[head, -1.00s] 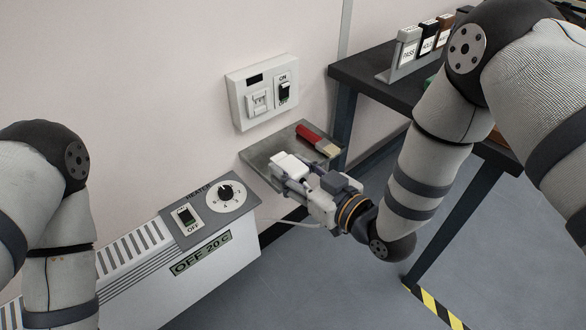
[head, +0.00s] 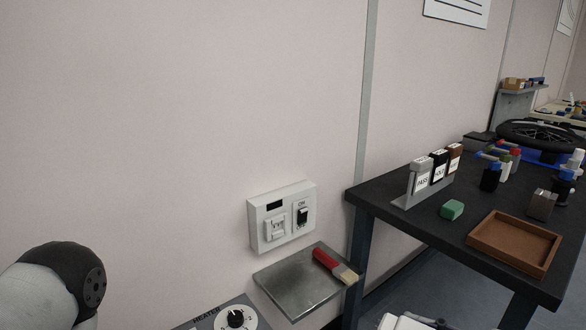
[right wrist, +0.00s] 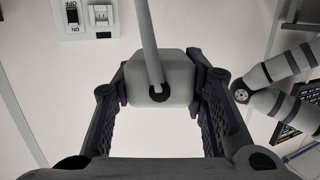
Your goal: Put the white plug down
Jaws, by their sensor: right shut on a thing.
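The white plug (right wrist: 145,66) sits between the fingers of my right gripper (right wrist: 160,82) in the right wrist view, and the gripper is shut on it. A grey cord (right wrist: 147,30) runs up the picture from the plug. The grey metal shelf (head: 290,287) is on the wall in the head view, and the plug is not on it. The wall socket box (head: 260,245) is above the shelf; it also shows in the right wrist view (right wrist: 76,31). My left gripper is not in view; only part of my left arm shows.
A red-handled brush (head: 326,262) lies on the shelf's right side. The shelf's left and middle are bare. The heater's dial panel (head: 212,322) is below left. A dark table (head: 400,222) on the right bears a brown tray (head: 510,262), a green block (head: 452,209) and labelled holders (head: 421,180).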

